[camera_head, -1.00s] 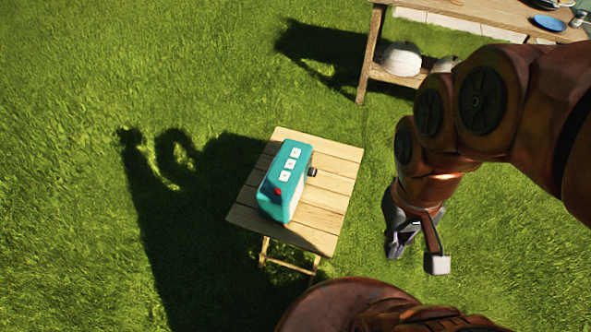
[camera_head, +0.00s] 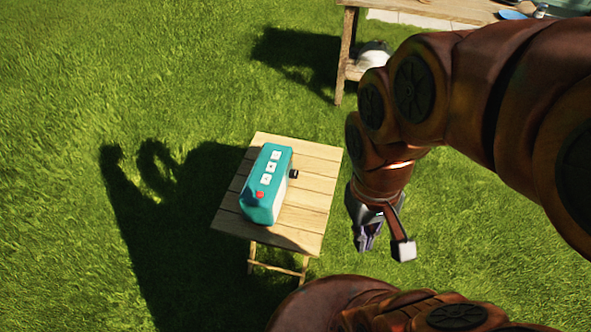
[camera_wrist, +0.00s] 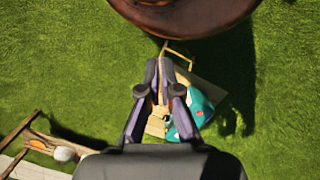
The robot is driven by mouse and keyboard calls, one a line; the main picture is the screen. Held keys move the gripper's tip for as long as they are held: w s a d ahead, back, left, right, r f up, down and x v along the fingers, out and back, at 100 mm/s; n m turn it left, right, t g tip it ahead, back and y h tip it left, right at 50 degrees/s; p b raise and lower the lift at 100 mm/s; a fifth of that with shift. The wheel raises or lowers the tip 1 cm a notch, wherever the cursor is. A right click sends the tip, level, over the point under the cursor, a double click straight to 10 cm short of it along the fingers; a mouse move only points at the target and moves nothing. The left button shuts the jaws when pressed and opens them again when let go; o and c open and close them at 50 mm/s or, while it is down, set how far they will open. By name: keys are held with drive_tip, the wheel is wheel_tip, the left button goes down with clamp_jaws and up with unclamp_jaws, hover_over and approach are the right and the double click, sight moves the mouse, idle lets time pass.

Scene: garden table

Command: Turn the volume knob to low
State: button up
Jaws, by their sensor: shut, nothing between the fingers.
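A teal radio (camera_head: 267,180) stands on a small wooden folding table (camera_head: 312,200) in the head view. Its top has white square buttons and a red button near the front end. A dark round knob (camera_head: 293,174) sticks out from its right side. My gripper (camera_head: 366,246) hangs to the right of the table, apart from the radio and the knob. In the wrist view my gripper (camera_wrist: 166,66) is shut and empty, with the radio (camera_wrist: 198,108) partly hidden behind its fingers.
A larger wooden table (camera_head: 430,10) stands at the upper right, with a blue plate (camera_head: 513,14) on top and a rounded white object (camera_head: 373,55) on its lower shelf. Open grass (camera_head: 120,70) surrounds the small table.

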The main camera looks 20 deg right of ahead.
drive_tip(key=o, duration=0.3)
drive_tip(key=shift+w+a+f+m, duration=0.25)
drive_tip(key=shift+a+f+m, duration=0.05)
drive_tip(key=o, duration=0.7)
drive_tip(key=w+a+f+m+y+b, duration=0.1)
drive_tip(key=w, duration=0.1)
drive_tip(key=w+a+f+m+g+y+b, duration=0.1)
drive_tip(key=w+a+f+m, duration=0.1)
drive_tip(key=shift+g+b, duration=0.3)
drive_tip(key=shift+b, duration=0.1)
drive_tip(key=shift+o, duration=0.3)
drive_tip(key=w+a+f+m+g+y+b, duration=0.1)
drive_tip(key=w+a+f+m+y+b, duration=0.1)
drive_tip(key=w+a+f+m+y, duration=0.1)
drive_tip(key=w+f+m, duration=0.1)
drive_tip(key=w+m, duration=0.1)
drive_tip(key=w, duration=0.1)
drive_tip(key=shift+w+y+b, duration=0.2)
drive_tip(key=shift+y+b, duration=0.1)
drive_tip(key=shift+y, duration=0.1)
drive_tip(key=m+t+y+b, duration=1.1)
drive_tip(key=m, duration=1.4)
approach(294, 174)
drive_tip(key=shift+w+a+f, duration=0.25)
drive_tip(key=shift+w+f, duration=0.2)
drive_tip(key=shift+f, duration=0.35)
drive_tip(key=shift+x, duration=3.8)
drive_tip(key=shift+w, duration=0.1)
drive_tip(key=c, duration=1.2)
